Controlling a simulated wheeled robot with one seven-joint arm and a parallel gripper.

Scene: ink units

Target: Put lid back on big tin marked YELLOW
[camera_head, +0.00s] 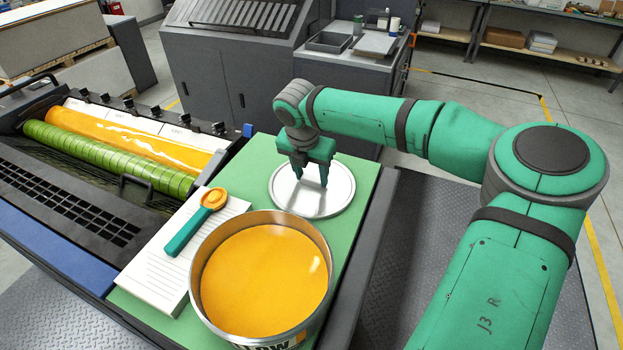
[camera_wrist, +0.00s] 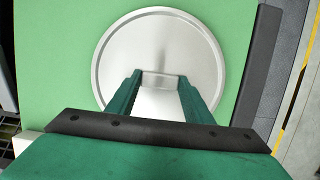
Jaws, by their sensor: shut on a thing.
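The big open tin (camera_head: 205,316) stands at the front of the green worktop, full of yellow-orange ink (camera_head: 262,275). Part of its label shows, reading "LOW". The round silver lid (camera_head: 290,196) is behind the tin and slightly right, level, at or close to the green top; I cannot tell whether it touches it. My gripper (camera_head: 311,180) points down over the lid's middle and is shut on it. In the wrist view the lid (camera_wrist: 205,50) lies beyond the fingers (camera_wrist: 157,90), which close on a raised part at its centre. The fingers partly hide that part.
A white pad (camera_head: 160,262) with an ink-smeared, teal-handled scoop (camera_head: 195,225) lies left of the tin. The press with green and orange rollers (camera_head: 110,155) is further left. The green worktop (camera_head: 355,172) is bare around the lid. A grey cabinet stands behind.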

